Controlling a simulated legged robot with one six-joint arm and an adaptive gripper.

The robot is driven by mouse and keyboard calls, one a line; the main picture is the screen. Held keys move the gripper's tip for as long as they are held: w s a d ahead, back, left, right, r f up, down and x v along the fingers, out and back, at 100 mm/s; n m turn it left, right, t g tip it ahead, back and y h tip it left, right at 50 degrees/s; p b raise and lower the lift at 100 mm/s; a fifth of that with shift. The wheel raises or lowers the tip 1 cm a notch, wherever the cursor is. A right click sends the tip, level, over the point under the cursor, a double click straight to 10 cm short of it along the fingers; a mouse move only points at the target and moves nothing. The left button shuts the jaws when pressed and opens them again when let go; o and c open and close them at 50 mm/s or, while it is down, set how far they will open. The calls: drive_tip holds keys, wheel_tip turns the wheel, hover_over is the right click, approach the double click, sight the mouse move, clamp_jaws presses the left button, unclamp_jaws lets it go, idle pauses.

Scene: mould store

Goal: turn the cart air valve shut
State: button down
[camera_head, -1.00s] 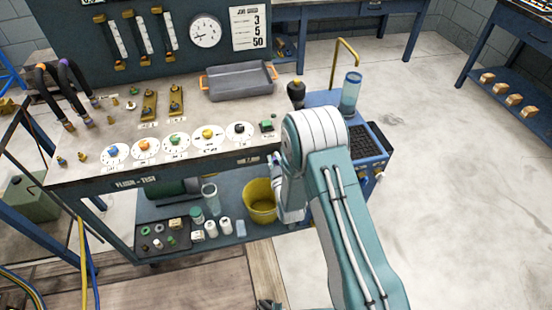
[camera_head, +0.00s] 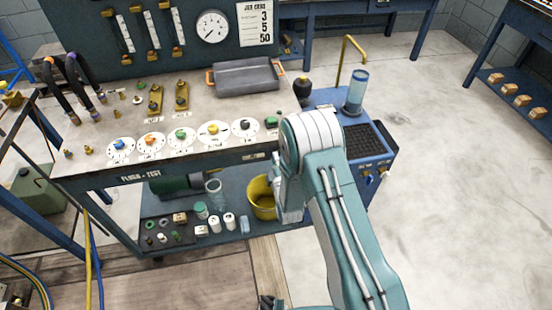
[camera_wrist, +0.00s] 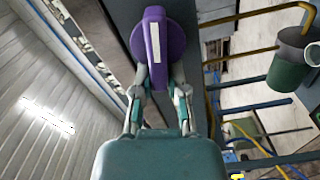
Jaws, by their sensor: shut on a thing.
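In the wrist view, my gripper (camera_wrist: 158,90) is shut on a purple rounded handle (camera_wrist: 152,40) with a pale stripe down its face. A finger lies against each side of its lower part. The handle's stripe stands nearly upright in this view. I take it for the cart's air valve handle, but its mount is hidden. The test cart's bench (camera_head: 110,178) stands at left, and a smaller blue cart (camera_head: 374,160) stands right behind my arm.
Several coloured knobs on white dials, among them a yellow one (camera_head: 213,128), line the bench front. A grey tray (camera_head: 245,78) sits behind them. A yellow bucket (camera_head: 262,200) stands on the lower shelf, close to my arm. The floor at right is clear.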

drive_tip(key=shift+s+a+f+n, duration=0.1)
drive_tip(key=shift+f+n, duration=0.1)
drive_tip(key=shift+n, duration=0.45)
drive_tip(key=shift+a+f+n, duration=0.1)
drive_tip(key=shift+f+n, duration=0.1)
drive_tip(key=shift+n, duration=0.45)
drive_tip(key=shift+f, duration=0.15)
drive_tip(key=c, duration=0.8)
unclamp_jaws()
drive_tip(key=shift+o, duration=0.7)
drive_tip(key=shift+a, duration=0.15)
drive_tip(key=shift+s+d, duration=0.3)
drive_tip(key=shift+s, duration=0.1)
drive_tip(key=v, duration=1.1)
drive_tip(key=shift+a, duration=0.15)
